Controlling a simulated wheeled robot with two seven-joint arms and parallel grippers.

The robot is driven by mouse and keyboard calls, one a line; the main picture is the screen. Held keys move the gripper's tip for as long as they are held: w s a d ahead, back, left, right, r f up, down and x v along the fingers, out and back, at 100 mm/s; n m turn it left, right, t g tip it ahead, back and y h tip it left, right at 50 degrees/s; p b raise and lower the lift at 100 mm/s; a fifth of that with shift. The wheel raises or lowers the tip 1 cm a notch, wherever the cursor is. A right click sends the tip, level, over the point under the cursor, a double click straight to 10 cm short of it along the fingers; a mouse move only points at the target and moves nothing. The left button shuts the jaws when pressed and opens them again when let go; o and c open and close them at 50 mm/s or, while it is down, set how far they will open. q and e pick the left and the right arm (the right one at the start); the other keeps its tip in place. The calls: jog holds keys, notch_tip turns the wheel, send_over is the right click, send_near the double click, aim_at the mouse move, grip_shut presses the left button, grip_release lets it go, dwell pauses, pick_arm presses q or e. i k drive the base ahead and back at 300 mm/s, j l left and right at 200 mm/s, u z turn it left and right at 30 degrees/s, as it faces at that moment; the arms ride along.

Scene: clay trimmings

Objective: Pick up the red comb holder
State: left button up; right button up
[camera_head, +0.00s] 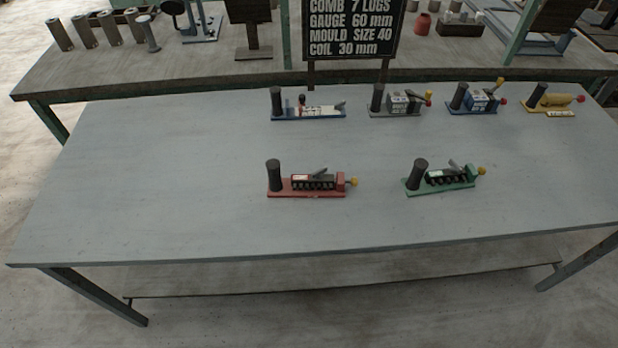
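The red comb holder (307,193) sits on the grey table, left of the middle in the head view. It has a red base, a dark upright cylinder at its left end, a black toothed comb part with a grey lever on top, and a yellow knob at its right end. It stands free, with nothing touching it. Neither of my grippers shows in this view.
A green holder (441,186) stands to the right. Behind are a blue-and-white holder (308,112), a grey one (399,110), a blue one (477,107) and a yellow one (552,112). The table's (150,200) left and front are clear. A black sign (352,28) stands behind.

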aim_at(300, 185)
jog(key=i+l+u, duration=0.25)
jog(key=l, duration=0.25)
jog(key=l+u, duration=0.25)
jog(key=l, duration=0.25)
jog(key=i+l+u, duration=0.2)
jog(key=l, duration=0.4)
jog(key=k+j, duration=0.05)
jog(key=k, duration=0.05)
